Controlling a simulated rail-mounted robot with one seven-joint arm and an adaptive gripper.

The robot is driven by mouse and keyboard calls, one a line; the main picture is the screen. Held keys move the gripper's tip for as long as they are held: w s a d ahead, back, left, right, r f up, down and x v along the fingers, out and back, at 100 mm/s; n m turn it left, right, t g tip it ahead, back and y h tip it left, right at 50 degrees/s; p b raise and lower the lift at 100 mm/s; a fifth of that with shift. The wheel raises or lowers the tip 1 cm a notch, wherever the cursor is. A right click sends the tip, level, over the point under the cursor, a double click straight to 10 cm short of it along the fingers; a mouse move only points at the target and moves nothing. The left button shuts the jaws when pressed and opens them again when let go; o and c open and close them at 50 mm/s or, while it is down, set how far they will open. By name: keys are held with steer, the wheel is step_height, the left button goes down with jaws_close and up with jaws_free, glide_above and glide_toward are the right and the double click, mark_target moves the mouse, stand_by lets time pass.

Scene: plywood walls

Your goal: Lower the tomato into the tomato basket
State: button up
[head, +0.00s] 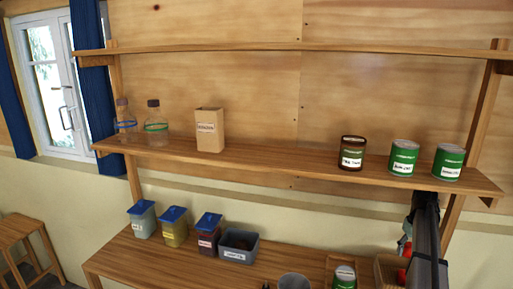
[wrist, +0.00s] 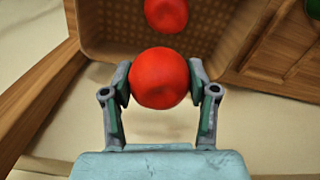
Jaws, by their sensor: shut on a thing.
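My gripper (wrist: 159,82) is shut on a round red tomato (wrist: 160,78) in the wrist view, one finger on each side. The tomato basket (wrist: 98,28), brown and woven-looking, lies beyond the held tomato at the top of the wrist view. A second red tomato (wrist: 167,13) is inside it, cut by the frame's top edge. The held tomato appears in front of the basket's near rim; its height above it I cannot tell.
A wooden crate (wrist: 262,62) stands right of the basket, with something green (wrist: 312,60) at its edge. A shelf (head: 270,164) with cans and bottles hangs above.

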mark_target(405, 260)
steer(key=shift+f+b, duration=0.7)
steer(key=shift+f, duration=1.45)
steer(key=shift+f, duration=0.75)
steer(key=o, duration=0.8)
steer(key=shift+r, duration=0.15)
